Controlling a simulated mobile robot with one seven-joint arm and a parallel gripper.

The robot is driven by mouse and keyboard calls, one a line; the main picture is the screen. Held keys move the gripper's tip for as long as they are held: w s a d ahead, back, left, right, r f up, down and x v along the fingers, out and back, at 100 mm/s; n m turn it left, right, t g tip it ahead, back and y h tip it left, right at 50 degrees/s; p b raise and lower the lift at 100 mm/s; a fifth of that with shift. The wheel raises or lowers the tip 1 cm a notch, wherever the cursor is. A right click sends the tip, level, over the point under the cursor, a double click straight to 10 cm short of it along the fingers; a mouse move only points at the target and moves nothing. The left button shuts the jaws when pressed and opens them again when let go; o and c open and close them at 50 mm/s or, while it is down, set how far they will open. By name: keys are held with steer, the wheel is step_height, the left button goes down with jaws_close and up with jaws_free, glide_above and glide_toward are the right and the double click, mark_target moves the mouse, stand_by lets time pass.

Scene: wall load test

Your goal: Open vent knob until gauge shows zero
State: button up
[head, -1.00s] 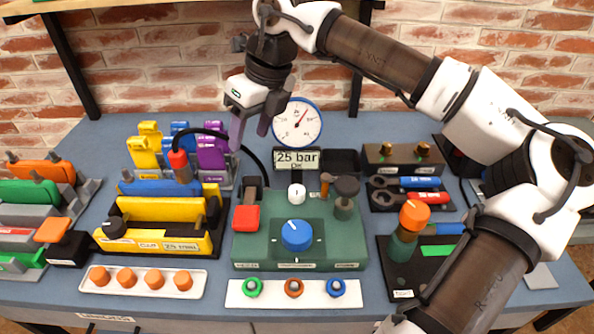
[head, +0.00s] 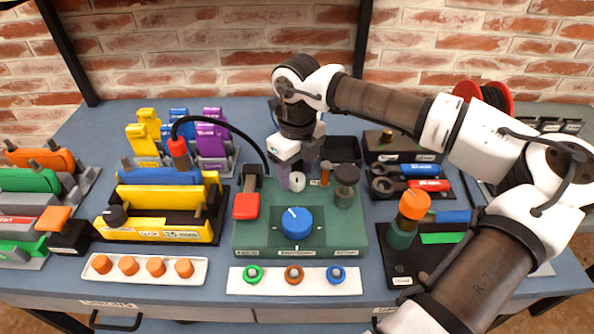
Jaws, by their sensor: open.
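A green panel block (head: 262,222) stands mid-bench. It carries a small white knob (head: 297,181) at its back edge and a large blue knob (head: 296,222) at its centre. The labels are too small to read, so I cannot tell for sure which is the vent knob. My gripper (head: 298,182) is open and pointing down at the white knob, with its purple-grey fingers on either side. I cannot tell whether they touch it. The gauge and its display are almost wholly hidden behind my arm, so the reading cannot be seen.
A red block (head: 246,206) and a dark-capped post (head: 346,182) flank the white knob. A black hose (head: 235,133) arches from a red fitting at the left. An orange-topped green post (head: 408,218) stands at right. A white strip (head: 329,287) with coloured rings lies in front.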

steer(key=shift+f, duration=0.65)
steer(key=c, duration=1)
